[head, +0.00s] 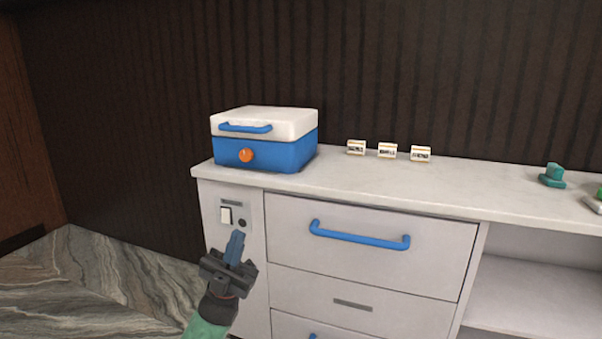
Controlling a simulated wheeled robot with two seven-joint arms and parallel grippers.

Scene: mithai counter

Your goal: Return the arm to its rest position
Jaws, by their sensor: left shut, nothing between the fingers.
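My left gripper (236,245) is in the lower left of the head view, on a green-sleeved arm that comes up from the bottom edge. Its blue-grey fingers are together with nothing between them. It is in front of the counter's left end panel, just below a small switch plate (226,214) with a white rocker and a dark round knob. I cannot tell whether the fingertips touch the panel. My right gripper is not in view.
A blue box with a white lid (264,124) and an orange knob stands on the white counter (400,182). Several small labelled cards stand beside it. A shut drawer (366,255) has a blue handle. A green object (552,176) sits at right. An open shelf is below.

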